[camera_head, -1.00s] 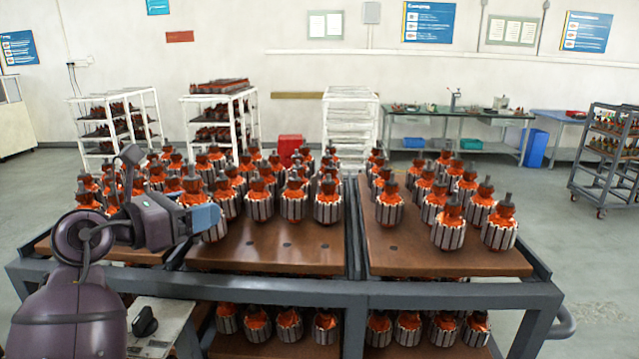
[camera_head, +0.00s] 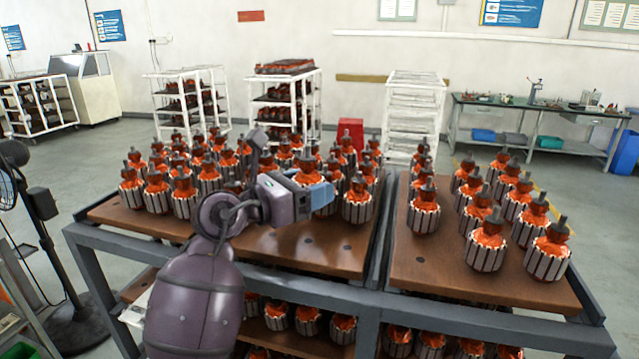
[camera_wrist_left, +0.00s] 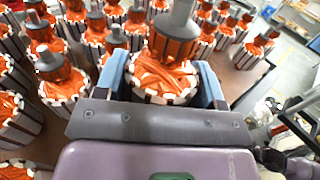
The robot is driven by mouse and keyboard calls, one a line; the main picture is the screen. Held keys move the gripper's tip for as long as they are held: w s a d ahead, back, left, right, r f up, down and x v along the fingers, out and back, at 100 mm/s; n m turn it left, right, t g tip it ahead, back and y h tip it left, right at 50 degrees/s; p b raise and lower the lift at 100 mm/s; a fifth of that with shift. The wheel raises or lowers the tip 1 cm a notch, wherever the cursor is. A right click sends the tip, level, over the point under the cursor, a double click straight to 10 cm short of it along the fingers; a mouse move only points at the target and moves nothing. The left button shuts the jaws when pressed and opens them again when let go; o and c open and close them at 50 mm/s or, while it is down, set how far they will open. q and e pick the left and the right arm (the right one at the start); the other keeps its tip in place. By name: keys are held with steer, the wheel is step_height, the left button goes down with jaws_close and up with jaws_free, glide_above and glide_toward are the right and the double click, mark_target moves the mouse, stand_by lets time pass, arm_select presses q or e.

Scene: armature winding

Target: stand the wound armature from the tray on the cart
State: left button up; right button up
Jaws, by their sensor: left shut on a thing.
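The armature looks upright. The tray is mostly hidden behind my left arm; a pale edge shows at lower left. My right gripper is not in view.
Rows of armatures (camera_head: 423,212) fill the back of the cart's boards. Free board lies in front of the middle group and at the front left of the right board (camera_head: 430,265). A lower shelf holds more armatures (camera_head: 308,318). A fan (camera_head: 40,205) stands at left.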

mark_target(310, 218)
arm_select(q)
steer(key=shift+f, duration=2.05)
steer(key=shift+f+b, duration=0.85)
steer(key=shift+f, duration=0.35)
steer(key=o, duration=1.4)
steer(key=shift+f, duration=0.1)
steer(key=shift+c, duration=0.2)
steer(key=shift+a, duration=0.15)
